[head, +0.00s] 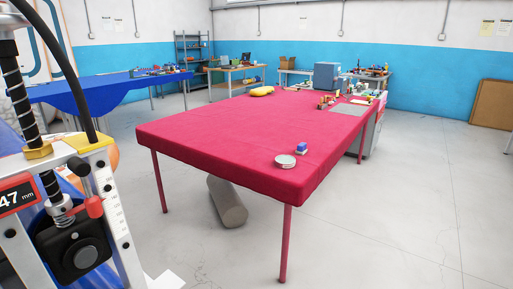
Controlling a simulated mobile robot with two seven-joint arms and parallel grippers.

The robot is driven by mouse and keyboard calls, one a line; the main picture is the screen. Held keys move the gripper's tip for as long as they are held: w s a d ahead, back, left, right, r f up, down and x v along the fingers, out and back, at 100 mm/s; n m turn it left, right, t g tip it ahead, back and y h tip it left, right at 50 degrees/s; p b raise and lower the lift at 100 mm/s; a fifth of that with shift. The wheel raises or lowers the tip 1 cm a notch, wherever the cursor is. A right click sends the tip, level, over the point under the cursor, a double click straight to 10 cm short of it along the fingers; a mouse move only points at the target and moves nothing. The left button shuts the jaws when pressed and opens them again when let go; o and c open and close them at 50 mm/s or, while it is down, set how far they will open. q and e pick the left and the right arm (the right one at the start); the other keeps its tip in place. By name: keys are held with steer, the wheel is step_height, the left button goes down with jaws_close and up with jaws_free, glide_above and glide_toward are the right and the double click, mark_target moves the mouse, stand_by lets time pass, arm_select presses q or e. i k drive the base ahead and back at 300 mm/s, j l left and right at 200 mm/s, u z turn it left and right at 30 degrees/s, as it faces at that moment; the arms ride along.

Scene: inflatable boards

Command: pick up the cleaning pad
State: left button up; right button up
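A large table with a bright red cover (215,140) stands in the middle of the head view. Near its front right corner lies a small blue and white block (301,148), which may be the cleaning pad; it is too small to be sure. A round, shallow silver tin (285,161) sits just in front of it, closer to the table edge. Neither of my grippers shows in this view.
A grey roll (228,203) lies under the red table. A yellow object (262,91), a grey box (327,76) and several small items are farther back. Grey floor is open at right.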

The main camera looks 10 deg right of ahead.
mark_target(302, 150)
steer(key=i+l+u, duration=0.35)
steer(key=l+u, duration=0.15)
steer(key=i+l+u, duration=0.1)
steer(key=l+u, duration=0.15)
steer(key=i+l+u, duration=0.1)
steer(key=l+u, duration=0.15)
steer(key=l, duration=0.2)
steer(key=l+u, duration=0.25)
steer(key=l, duration=0.15)
steer(key=i, duration=0.05)
